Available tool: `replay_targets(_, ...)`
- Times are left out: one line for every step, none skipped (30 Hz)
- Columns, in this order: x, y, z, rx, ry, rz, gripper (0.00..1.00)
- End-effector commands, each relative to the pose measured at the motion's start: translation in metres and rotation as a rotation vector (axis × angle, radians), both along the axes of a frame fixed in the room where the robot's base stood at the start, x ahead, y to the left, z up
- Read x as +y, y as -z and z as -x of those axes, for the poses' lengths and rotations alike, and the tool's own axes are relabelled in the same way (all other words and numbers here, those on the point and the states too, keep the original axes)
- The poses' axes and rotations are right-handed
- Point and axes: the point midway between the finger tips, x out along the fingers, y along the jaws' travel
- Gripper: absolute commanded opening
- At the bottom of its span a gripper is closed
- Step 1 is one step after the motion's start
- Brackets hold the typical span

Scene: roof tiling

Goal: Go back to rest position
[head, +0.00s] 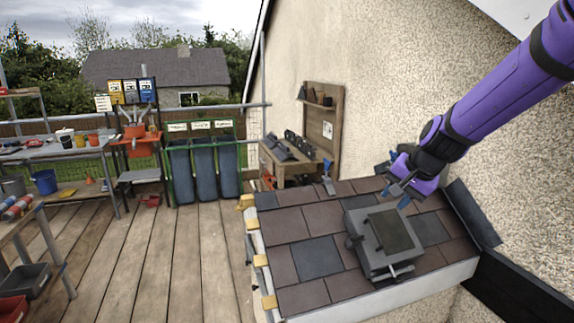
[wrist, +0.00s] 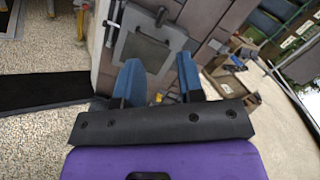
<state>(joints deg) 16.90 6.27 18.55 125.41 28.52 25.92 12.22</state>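My purple arm reaches in from the upper right in the head view, and my gripper (head: 400,193) is over the back right part of the tiled roof section (head: 309,218). In the wrist view my gripper (wrist: 160,75) shows two blue fingers set apart with nothing between them. A grey box-like unit with a dark square lid panel (head: 386,229) sits on the tiles, in front of my gripper. It also shows beyond the fingers in the wrist view (wrist: 148,50). I cannot tell the exact height of my gripper above the tiles.
A rough wall (head: 400,70) stands close behind and right of the arm. Dark flashing (head: 471,213) runs along the roof's right edge. A wooden bench (head: 285,160), blue bins (head: 204,170) and a cluttered table (head: 60,150) stand further back.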

Motion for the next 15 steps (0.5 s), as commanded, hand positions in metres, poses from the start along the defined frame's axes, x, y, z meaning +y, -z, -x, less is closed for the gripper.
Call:
replay_targets(0.001,-0.013,0.014,-0.014,-0.031,0.032,0.35)
replay_targets(0.001,-0.019,0.023,-0.018,-0.051,0.050,0.35)
replay_targets(0.001,-0.027,0.034,-0.024,-0.075,0.073,0.35)
replay_targets(0.001,-0.033,0.043,-0.027,-0.094,0.091,0.35)
replay_targets(0.001,-0.039,0.051,-0.032,-0.113,0.110,0.35)
replay_targets(0.000,-0.046,0.063,-0.035,-0.136,0.132,0.35)
replay_targets(-0.001,-0.051,0.072,-0.041,-0.152,0.149,0.35)
replay_targets(-0.001,-0.056,0.081,-0.044,-0.169,0.166,0.35)
replay_targets(-0.002,-0.062,0.093,-0.049,-0.191,0.189,0.35)
replay_targets(-0.003,-0.067,0.102,-0.052,-0.207,0.205,0.35)
replay_targets(-0.004,-0.071,0.112,-0.055,-0.222,0.222,0.35)
replay_targets(-0.006,-0.076,0.124,-0.060,-0.241,0.243,0.35)
replay_targets(-0.007,-0.080,0.133,-0.063,-0.257,0.259,0.35)
replay_targets(-0.008,-0.083,0.143,-0.065,-0.271,0.274,0.35)
replay_targets(-0.010,-0.088,0.155,-0.070,-0.289,0.295,0.35)
